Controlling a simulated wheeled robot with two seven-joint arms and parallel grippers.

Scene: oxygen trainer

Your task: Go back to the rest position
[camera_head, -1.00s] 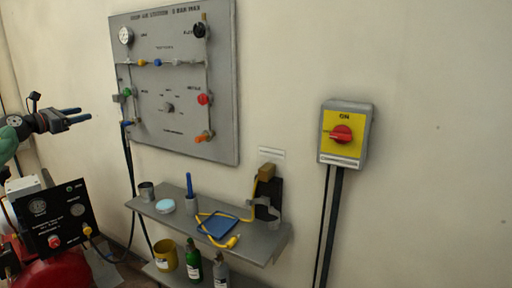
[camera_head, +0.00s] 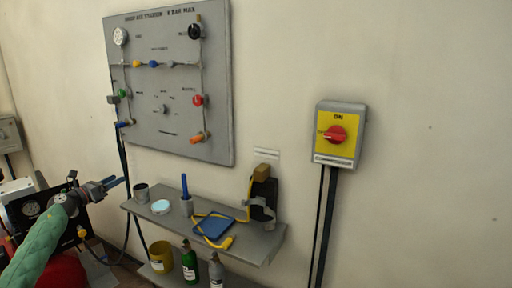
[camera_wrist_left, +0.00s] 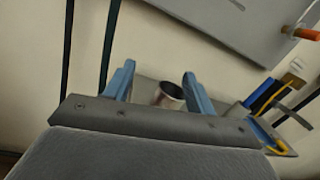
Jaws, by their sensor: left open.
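My left gripper (camera_head: 112,187) is at the left of the head view, at the end of my green arm, near the left end of the grey shelf (camera_head: 262,244). In the left wrist view its two blue fingers (camera_wrist_left: 157,84) stand wide apart. They are open and empty. A metal cup (camera_head: 141,191) stands on the shelf's left end. In the left wrist view the cup (camera_wrist_left: 170,95) shows between the fingers, beyond them and not held. My right gripper is not in view.
A grey air station panel (camera_head: 168,100) and a yellow switch box (camera_head: 338,134) with a red knob are on the wall. The shelf also bears a blue pad (camera_head: 213,228) and a yellow hose. Bottles and a yellow pot (camera_head: 161,256) stand below. A compressor (camera_head: 30,205) is at the left.

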